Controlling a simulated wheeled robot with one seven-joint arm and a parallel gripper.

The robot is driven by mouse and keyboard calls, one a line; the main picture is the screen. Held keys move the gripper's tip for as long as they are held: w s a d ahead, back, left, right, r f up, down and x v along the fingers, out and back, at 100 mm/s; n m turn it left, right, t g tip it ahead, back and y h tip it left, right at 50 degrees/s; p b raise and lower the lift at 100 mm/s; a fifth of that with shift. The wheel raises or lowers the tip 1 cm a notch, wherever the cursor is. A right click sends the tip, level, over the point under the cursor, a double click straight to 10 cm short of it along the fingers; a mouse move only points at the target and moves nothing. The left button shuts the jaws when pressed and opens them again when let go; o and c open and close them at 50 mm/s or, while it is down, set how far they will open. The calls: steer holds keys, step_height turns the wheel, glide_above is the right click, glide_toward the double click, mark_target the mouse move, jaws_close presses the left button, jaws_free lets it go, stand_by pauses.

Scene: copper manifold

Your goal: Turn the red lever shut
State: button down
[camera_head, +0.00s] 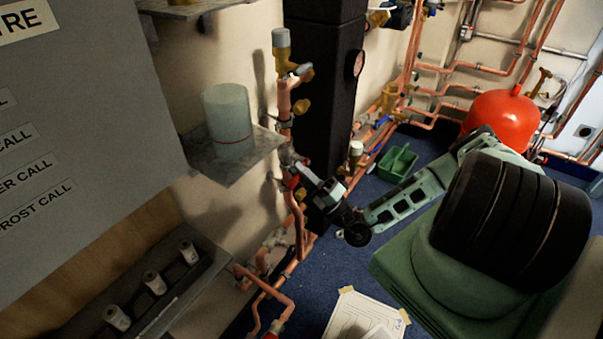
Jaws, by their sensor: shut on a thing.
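The red lever (291,182) sits on the copper pipework beside the black column, near the middle of the view. Only a small red part of it shows, at the tip of my gripper. My gripper (297,180) reaches in from the right and is shut on the red lever. The fingertips are small and partly hidden against the pipes, so the lever's exact angle cannot be told. The copper pipe (298,225) runs down below the lever.
A grey shelf (245,160) with a pale cylinder (228,115) juts out left of the lever. The black column (325,90) stands behind. A green crate (397,163) and paper sheets (365,315) lie on the blue floor. A red tank (502,122) stands at the back right.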

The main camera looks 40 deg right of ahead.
steer(key=shift+r+m+t+h, duration=0.25)
steer(key=shift+m+t+h, duration=0.25)
steer(key=shift+m+h, duration=0.85)
steer(key=shift+r+m, duration=0.1)
steer(key=shift+m, duration=0.25)
steer(key=c, duration=1.4)
jaws_free()
steer(key=b+v, duration=0.2)
steer(key=v, duration=1.5)
steer(key=shift+s+b, duration=0.15)
steer(key=shift+b, duration=0.25)
steer(key=shift+d, duration=0.15)
